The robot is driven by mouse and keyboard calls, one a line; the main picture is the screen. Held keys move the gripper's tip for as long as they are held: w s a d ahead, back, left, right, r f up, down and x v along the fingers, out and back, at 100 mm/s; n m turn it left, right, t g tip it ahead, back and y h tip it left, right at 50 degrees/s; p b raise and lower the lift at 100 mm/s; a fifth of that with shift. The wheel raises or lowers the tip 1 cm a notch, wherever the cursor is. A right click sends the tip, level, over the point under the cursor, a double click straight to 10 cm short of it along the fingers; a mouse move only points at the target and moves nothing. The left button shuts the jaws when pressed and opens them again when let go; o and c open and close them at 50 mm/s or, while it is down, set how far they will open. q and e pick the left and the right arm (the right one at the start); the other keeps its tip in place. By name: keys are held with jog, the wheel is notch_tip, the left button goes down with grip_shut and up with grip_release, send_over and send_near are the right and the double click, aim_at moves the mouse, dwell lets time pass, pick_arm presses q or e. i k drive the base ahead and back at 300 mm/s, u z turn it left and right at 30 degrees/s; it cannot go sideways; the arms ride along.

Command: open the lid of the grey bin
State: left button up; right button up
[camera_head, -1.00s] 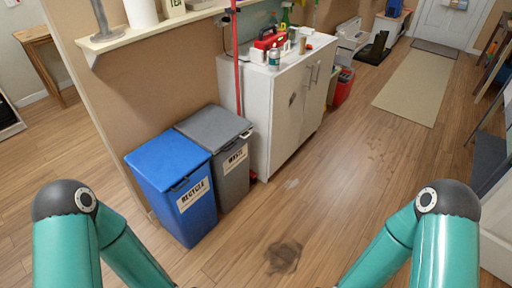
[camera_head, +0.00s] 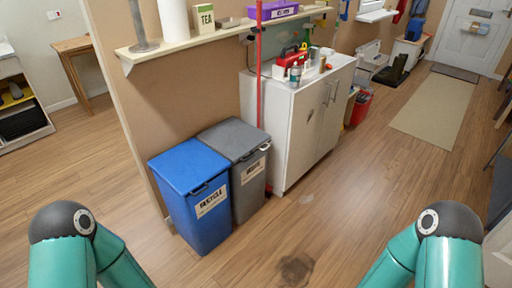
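The grey bin (camera_head: 249,184) stands on the wooden floor against the brown wall, between the blue bin and the white cabinet. Its grey lid (camera_head: 234,138) looks shut, with a small light handle at the front edge. A label is on its front; its left side is hidden by the blue bin. My two teal arms show at the bottom left and bottom right corners, well apart from the bin. Both grippers are outside the picture.
The blue recycle bin (camera_head: 205,224) stands close beside the grey bin, its lid shut. The white cabinet (camera_head: 299,131) is on the right, with a red pole (camera_head: 259,62) near it. A wall shelf (camera_head: 190,42) hangs above. The floor in front is clear except for a dark stain (camera_head: 295,269).

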aim_at(233, 139)
jog(key=u, duration=0.05)
jog(key=i, duration=0.75)
jog(key=z, duration=0.1)
jog(key=k, duration=1.15)
jog(key=u, duration=0.25)
jog(key=i, duration=0.6)
jog(key=u, duration=0.5)
jog(key=i, duration=0.95)
jog(key=z, duration=0.4)
